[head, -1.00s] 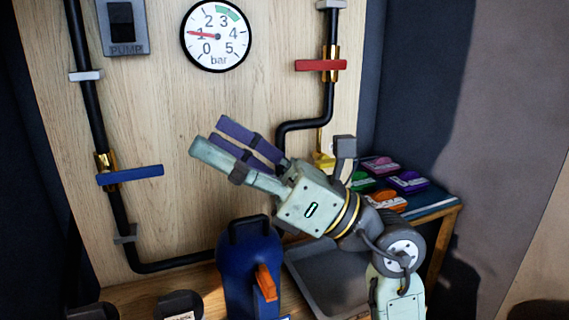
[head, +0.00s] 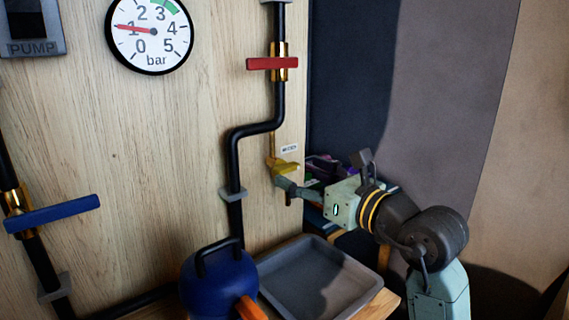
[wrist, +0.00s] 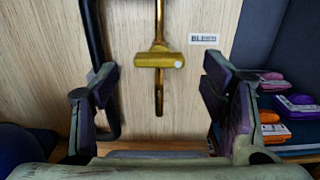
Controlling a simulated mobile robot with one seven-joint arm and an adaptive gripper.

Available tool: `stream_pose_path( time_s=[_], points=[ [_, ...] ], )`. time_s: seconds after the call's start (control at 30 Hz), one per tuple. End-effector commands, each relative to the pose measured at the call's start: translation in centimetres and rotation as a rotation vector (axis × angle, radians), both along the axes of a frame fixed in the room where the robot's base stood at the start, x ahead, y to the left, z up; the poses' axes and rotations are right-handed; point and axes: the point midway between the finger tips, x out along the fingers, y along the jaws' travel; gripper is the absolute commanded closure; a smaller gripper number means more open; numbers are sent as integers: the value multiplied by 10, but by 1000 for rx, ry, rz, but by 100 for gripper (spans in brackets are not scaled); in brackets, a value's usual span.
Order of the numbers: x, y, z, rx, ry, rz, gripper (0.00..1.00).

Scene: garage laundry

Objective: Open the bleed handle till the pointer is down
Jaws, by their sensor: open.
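The yellow bleed handle (head: 286,167) sits crosswise on a thin brass pipe at the board's right edge, beside a small label. In the wrist view the handle (wrist: 160,61) is level, with the brass pipe running on below it. My gripper (head: 286,190) is just below and in front of the handle in the head view. In the wrist view my open gripper (wrist: 160,88) has one finger on each side of the pipe, apart from the handle. The gauge (head: 150,33) has its red pointer near 1 bar, pointing left.
A red handle (head: 272,63) is higher on the black pipe, and a blue handle (head: 52,213) is at left. A grey tray (head: 318,278) and a blue can (head: 217,284) stand below. Coloured items (wrist: 295,104) lie on a shelf at right.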

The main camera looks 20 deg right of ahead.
Motion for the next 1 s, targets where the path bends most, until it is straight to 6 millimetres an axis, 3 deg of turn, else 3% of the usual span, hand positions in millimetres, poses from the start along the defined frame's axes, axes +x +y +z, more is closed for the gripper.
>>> stream_pose_path(
  time_s=[0.1, 0.33, 0.67, 1.0],
  points=[
    [21, 9, 2, 2, 1, 4, 33],
    [45, 17, 1, 2, 1, 3, 33],
    [49, 18, 0, 2, -2, 1, 33],
    [49, 18, 0, 2, -2, 2, 55]
  ],
)
